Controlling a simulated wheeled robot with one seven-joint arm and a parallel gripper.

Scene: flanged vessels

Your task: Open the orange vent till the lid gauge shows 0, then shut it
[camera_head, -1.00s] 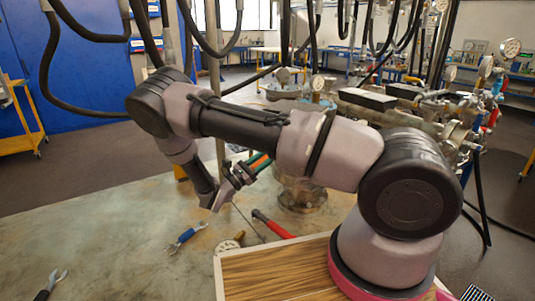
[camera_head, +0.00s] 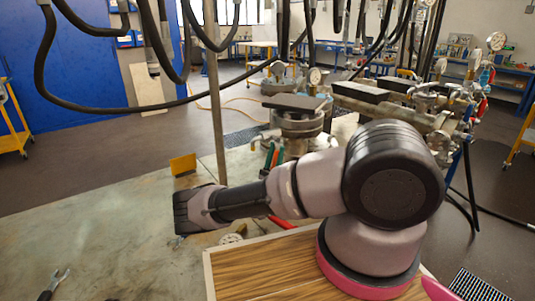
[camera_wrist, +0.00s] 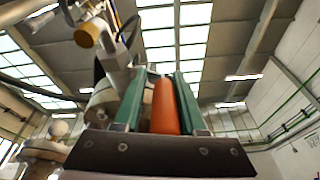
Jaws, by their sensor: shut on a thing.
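The orange vent handle (camera_wrist: 166,108) sits between the two green fingers of my gripper (camera_wrist: 158,78) in the wrist view, and the gripper is shut on it. In the head view, my gripper (camera_head: 271,156) shows as small green and orange strips beside the flanged vessel (camera_head: 297,131), partly hidden by my arm. The vessel has a dark flat plate (camera_head: 294,102) on top. A small round gauge (camera_head: 315,75) shows behind the plate. I cannot tell whether it is the lid gauge, and no reading is legible. The vent's body and opening angle cannot be made out.
A yellow plate (camera_head: 183,164) stands on the worktable (camera_head: 110,235). A red-handled tool (camera_head: 280,222), a round dial-like part (camera_head: 231,239) and a wrench (camera_head: 57,280) lie nearer. Hoses hang overhead. Pipework crowds the right. The table's left part is mostly clear.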

